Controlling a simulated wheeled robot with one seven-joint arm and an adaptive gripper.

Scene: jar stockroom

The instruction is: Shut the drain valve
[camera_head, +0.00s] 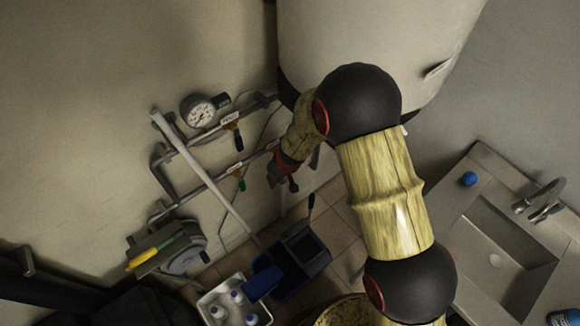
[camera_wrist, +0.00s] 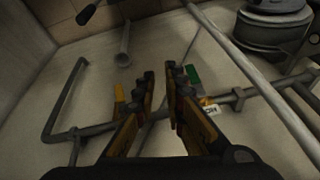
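Pipes on the wall carry several small valves with tags; I cannot read which is the drain valve. In the head view, one valve has a black lever (camera_head: 238,140) and a lower one a green lever (camera_head: 241,184). A third orange piece (camera_head: 272,145) shows by the pipe close to my gripper (camera_head: 283,174). In the wrist view my gripper (camera_wrist: 160,82) is open, its fingers a little apart and nothing seen gripped. The green lever (camera_wrist: 193,76) is just right of the right finger; an orange-yellow piece (camera_wrist: 119,92) is left of the left finger.
A round gauge (camera_head: 199,110) and a slanting grey pipe (camera_head: 205,180) are left of my arm. A large pale tank (camera_head: 370,35) stands behind it. A sink (camera_head: 505,245) is at the right. A tray of bottles (camera_head: 215,301) and a blue-black bin (camera_head: 301,252) are below.

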